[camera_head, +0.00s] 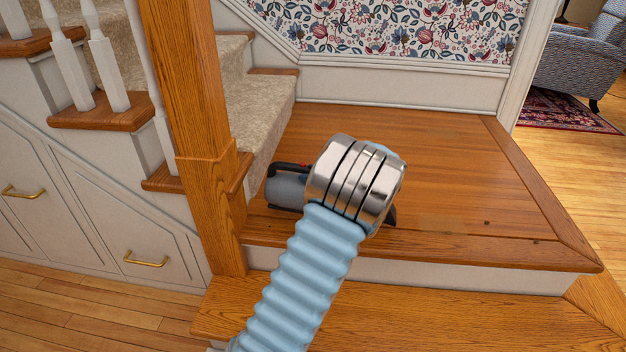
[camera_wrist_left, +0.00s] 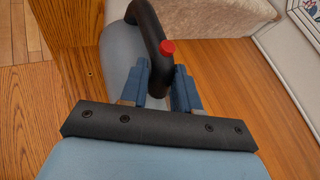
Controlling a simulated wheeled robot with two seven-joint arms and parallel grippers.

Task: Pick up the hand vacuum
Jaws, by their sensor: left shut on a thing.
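The hand vacuum (camera_head: 287,190) has a grey body, a black handle and a red button. It lies on the wooden stair landing (camera_head: 440,160), close to the newel post and the carpeted stair. My left arm reaches over it in the head view and hides its right part. In the left wrist view my left gripper (camera_wrist_left: 160,84) has its blue fingers on either side of the black handle (camera_wrist_left: 150,38), shut on it. The grey body (camera_wrist_left: 118,55) shows behind the handle. My right gripper is in neither view.
The thick wooden newel post (camera_head: 195,130) stands just left of the vacuum. Carpeted stairs (camera_head: 255,105) rise behind it. The landing is clear to the right, with a step edge (camera_head: 430,270) in front. A grey armchair (camera_head: 585,60) stands far right.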

